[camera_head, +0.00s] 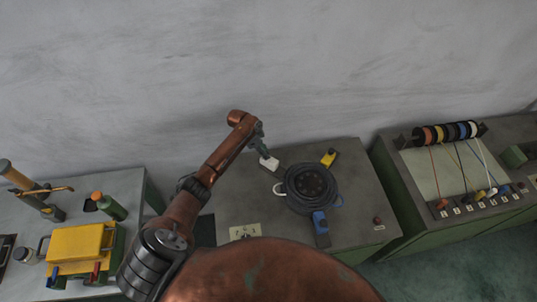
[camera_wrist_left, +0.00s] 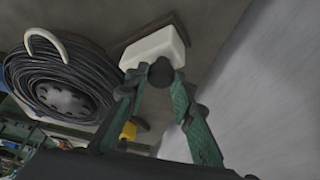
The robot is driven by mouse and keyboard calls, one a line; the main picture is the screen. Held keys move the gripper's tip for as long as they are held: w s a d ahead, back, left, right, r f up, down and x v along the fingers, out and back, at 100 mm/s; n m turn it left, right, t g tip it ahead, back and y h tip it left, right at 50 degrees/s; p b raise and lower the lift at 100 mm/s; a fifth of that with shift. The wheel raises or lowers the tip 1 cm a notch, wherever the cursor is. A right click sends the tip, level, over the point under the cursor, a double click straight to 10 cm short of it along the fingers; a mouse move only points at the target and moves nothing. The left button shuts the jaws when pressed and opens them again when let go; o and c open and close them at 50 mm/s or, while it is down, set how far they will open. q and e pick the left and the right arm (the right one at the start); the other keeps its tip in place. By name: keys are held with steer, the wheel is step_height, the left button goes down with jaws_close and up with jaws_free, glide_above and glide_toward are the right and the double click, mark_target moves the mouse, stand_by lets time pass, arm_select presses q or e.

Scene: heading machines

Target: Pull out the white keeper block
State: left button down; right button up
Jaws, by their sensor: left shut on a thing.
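The white keeper block (camera_head: 269,164) is at the upper left of the round black coil on the middle bench in the head view. My left gripper (camera_head: 263,154) reaches it from above and is shut on it. In the left wrist view the white block (camera_wrist_left: 153,47) sits at the tips of the green fingers of my left gripper (camera_wrist_left: 160,75). A dark flat strip lies close behind the block there. I cannot tell whether the block still touches its seat. My right gripper is not in view.
The black coil (camera_head: 310,187) sits beside the block, with a yellow block (camera_head: 328,158) and a blue block (camera_head: 320,222) around it. A red button (camera_head: 377,221) is at the bench's right. A spool rack (camera_head: 447,133) stands further right, a yellow case (camera_head: 76,246) at left.

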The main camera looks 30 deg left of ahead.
arm_select(q)
steer(key=c, duration=1.7)
jaws_free()
steer(key=shift+a+r, duration=0.1)
steer(key=shift+a, duration=0.35)
steer(key=shift+d, duration=0.2)
steer(key=v, duration=1.2)
steer(key=shift+d, duration=0.1)
steer(key=shift+w, duration=0.1)
